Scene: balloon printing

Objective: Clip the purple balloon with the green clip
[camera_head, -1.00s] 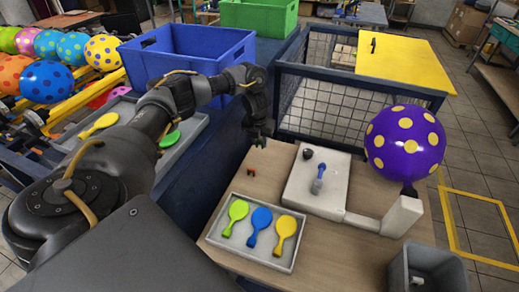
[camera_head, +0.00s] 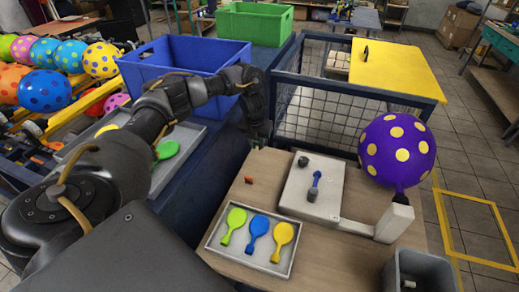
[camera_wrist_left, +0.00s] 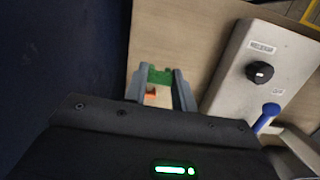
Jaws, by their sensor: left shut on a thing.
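The purple balloon (camera_head: 397,149) with yellow dots is inflated and sits with its neck down on the upright end of a white arm beside the machine. My left gripper (camera_head: 257,138) is above the table's far left edge, well left of the balloon. In the left wrist view the left gripper (camera_wrist_left: 160,86) is shut on the green clip (camera_wrist_left: 160,75), which lies between its fingertips. The clip is hard to make out in the head view. My right gripper is in neither view.
An orange-red clip (camera_head: 249,180) lies on the table. A grey tray (camera_head: 212,243) holds flat green, blue and yellow balloons. A white machine (camera_head: 327,180) with a dark knob and blue lever stands right of it. A grey bin (camera_head: 425,262) is front right, a wire cage (camera_head: 320,112) behind.

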